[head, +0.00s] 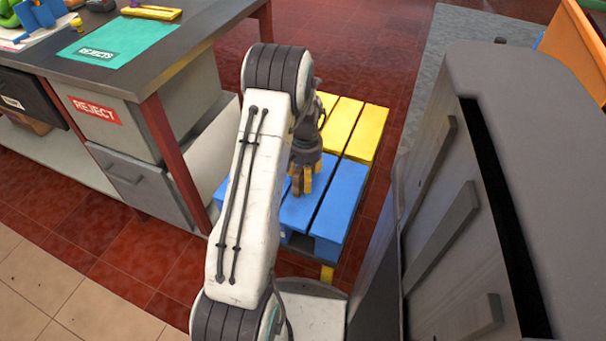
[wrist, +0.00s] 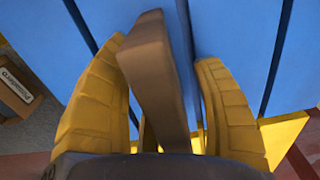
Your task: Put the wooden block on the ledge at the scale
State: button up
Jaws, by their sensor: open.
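The brown wooden block (wrist: 158,80) is between my gripper's two yellow fingers in the wrist view, long and slightly tilted there. My gripper (wrist: 162,57) is open around it, with blue slats showing in gaps on both sides. In the head view my gripper (head: 303,188) points down over the blue part of a low slatted blue-and-yellow platform (head: 337,205). The block cannot be told clearly from the fingers there. Whether the block rests on the slats is hidden. I cannot make out a scale in either view.
A workbench (head: 200,32) with a green REJECTS mat (head: 122,42) and a yellow tray (head: 151,13) stands at left. A grey bin marked REJECT (head: 120,130) is under it. A large grey cabinet-like body (head: 450,220) fills the right. Red tiled floor shows beyond the platform.

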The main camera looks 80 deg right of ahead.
grip_shut()
dwell(0.7)
